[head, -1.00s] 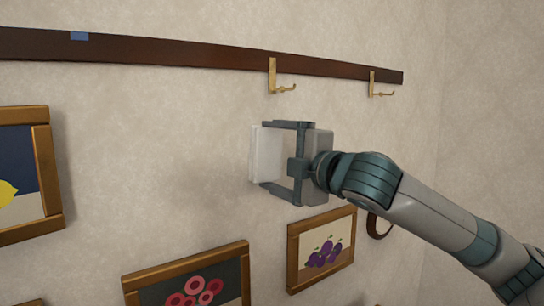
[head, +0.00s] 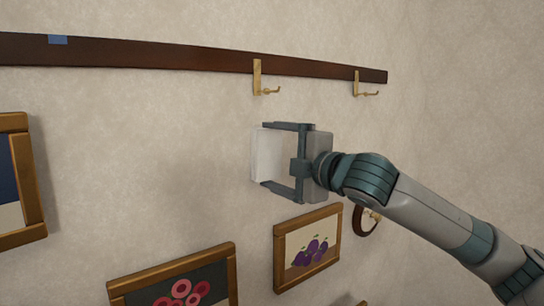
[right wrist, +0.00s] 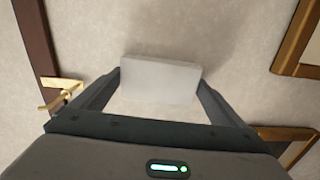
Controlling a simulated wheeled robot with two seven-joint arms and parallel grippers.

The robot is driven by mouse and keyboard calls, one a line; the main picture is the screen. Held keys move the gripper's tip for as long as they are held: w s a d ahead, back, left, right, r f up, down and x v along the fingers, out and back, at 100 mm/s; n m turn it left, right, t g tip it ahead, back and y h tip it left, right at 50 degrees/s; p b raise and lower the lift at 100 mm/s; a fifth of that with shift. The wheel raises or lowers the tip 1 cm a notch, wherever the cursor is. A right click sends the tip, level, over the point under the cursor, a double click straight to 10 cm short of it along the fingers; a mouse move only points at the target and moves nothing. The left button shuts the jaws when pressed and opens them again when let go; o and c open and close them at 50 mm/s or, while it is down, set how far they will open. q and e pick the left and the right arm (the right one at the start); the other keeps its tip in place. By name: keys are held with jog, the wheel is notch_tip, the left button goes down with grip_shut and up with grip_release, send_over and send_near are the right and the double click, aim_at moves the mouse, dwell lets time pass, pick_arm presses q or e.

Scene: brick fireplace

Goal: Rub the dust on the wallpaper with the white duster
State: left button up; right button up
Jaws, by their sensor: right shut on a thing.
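The white duster (head: 268,155) is a pale flat block. My right gripper (head: 273,156) is shut on it, with one finger above and one below in the head view. In the right wrist view the duster (right wrist: 160,80) sits between the two fingertips, its face towards the wallpaper (right wrist: 85,30). I cannot tell whether it touches the wall. The dust (head: 190,190) is a faint grey smudge on the wallpaper, left of and slightly below the duster. A darker patch (right wrist: 195,30) also shows beyond the duster in the right wrist view. My left gripper is not in view.
A dark wooden rail (head: 160,55) with brass hooks (head: 262,80) runs above the gripper. A plum picture (head: 308,250) hangs just below it, with a round ring-like item (head: 362,220) beside that. Other frames hang lower left (head: 180,280) and far left (head: 25,180).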

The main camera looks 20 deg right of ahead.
dwell(0.5)
jog(key=shift+s+a+p, duration=0.15)
jog(key=shift+s+a, duration=0.1)
jog(key=shift+a, duration=0.4)
jog(key=shift+s+a+p, duration=0.1)
jog(key=shift+s+a, duration=0.15)
jog(key=shift+a, duration=0.35)
jog(key=shift+s+a+p, duration=0.15)
jog(key=shift+s+a, duration=0.1)
jog(key=shift+a, duration=0.4)
jog(key=shift+s+a, duration=0.25)
jog(key=shift+a, duration=0.35)
jog(key=shift+s+a, duration=0.25)
jog(key=shift+a, duration=0.35)
jog(key=shift+s+a, duration=0.25)
jog(key=shift+a, duration=0.35)
jog(key=shift+s, duration=0.15)
jog(key=shift+s+d, duration=0.15)
jog(key=shift+s, duration=0.4)
jog(key=shift+p+v, duration=0.4)
jog(key=shift+v, duration=1.8)
